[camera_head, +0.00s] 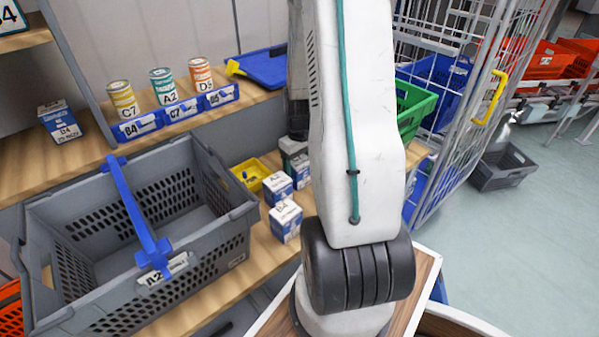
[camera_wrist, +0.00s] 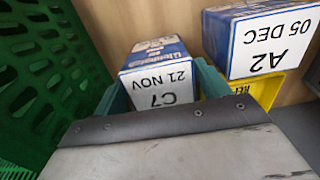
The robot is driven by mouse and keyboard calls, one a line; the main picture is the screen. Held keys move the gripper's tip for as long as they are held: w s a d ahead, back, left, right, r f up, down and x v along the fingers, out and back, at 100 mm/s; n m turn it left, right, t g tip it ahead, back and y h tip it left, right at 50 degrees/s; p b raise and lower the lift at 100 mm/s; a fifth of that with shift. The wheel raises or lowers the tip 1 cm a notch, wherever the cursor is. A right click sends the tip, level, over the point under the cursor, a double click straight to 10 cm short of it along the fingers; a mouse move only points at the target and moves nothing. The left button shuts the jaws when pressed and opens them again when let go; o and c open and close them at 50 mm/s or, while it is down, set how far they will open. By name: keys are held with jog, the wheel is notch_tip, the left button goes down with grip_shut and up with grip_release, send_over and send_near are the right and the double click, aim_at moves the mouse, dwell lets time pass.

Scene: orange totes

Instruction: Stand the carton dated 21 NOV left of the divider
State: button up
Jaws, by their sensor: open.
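The carton dated 21 NOV (camera_wrist: 160,75), a blue and white box also marked C7, is in the wrist view. My gripper (camera_wrist: 162,88) has its teal fingers on either side of the carton; they are open, and contact cannot be told. In the head view my gripper (camera_head: 294,146) is low over the lower shelf, partly hidden by my arm. A carton (camera_head: 301,172) beneath it may be the same one; its date is not readable there. A grey upright panel (camera_head: 72,65), apparently the divider, stands on the upper shelf, left of the cans.
An A2 05 DEC carton (camera_wrist: 265,42) stands close right of the gripper. A D4 carton (camera_head: 285,221) is nearby. Another carton (camera_head: 60,122) stands left of the panel. A grey basket (camera_head: 240,225) with a blue handle fills the lower left. A green crate (camera_wrist: 45,75) is beside the gripper.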

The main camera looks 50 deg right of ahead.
jog(key=c, duration=1)
jog(key=shift+r, duration=0.1)
notch_tip(320, 180, up, 28)
jog(key=shift+f, duration=0.1)
